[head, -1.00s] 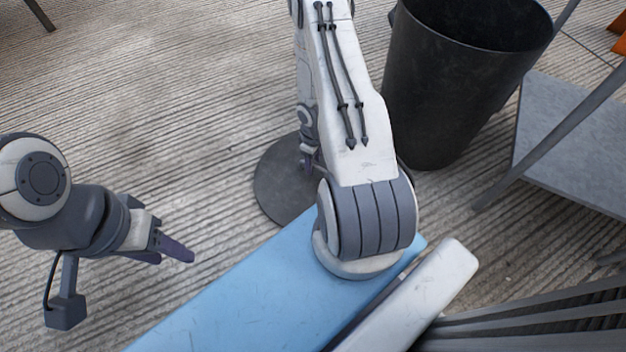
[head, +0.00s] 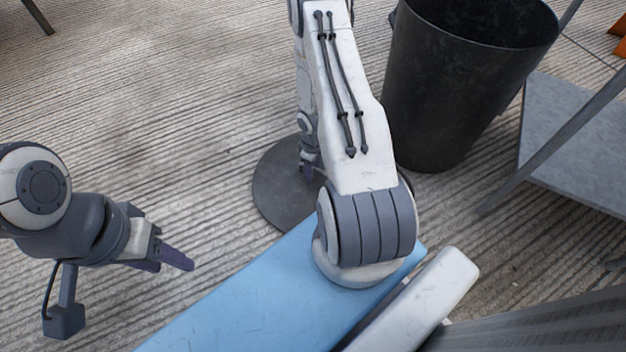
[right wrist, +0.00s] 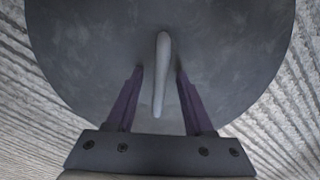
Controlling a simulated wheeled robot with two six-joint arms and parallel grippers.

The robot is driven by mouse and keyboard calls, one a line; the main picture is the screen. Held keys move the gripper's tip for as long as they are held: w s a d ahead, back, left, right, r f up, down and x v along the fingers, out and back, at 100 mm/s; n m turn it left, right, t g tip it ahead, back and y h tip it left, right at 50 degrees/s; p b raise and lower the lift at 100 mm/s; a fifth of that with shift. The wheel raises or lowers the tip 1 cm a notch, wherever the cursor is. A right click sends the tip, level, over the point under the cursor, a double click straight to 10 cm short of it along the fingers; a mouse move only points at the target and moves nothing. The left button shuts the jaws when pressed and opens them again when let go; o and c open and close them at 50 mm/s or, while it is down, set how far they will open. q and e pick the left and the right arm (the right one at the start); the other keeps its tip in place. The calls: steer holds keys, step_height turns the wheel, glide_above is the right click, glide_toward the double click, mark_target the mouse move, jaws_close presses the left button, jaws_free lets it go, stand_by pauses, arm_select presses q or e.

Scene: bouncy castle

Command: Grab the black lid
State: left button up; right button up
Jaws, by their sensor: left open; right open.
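The black lid (head: 272,190) is a dark round disc lying on the floor, partly hidden behind my right arm in the head view. In the right wrist view the lid (right wrist: 235,60) fills most of the picture, with its raised bar handle (right wrist: 162,75) in the middle. My right gripper (right wrist: 158,72) is open, with one purple finger on each side of the handle and visible gaps between. In the head view my right gripper (head: 311,172) is mostly hidden by its arm. My left gripper (head: 175,264) is open and empty above the floor at the left.
A tall black open bin (head: 440,110) stands on the floor right of my right arm. A grey metal-legged table or shelf (head: 570,140) stands at the far right. The ribbed floor left of the lid is clear.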

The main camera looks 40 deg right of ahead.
jaws_close()
stand_by(1.4)
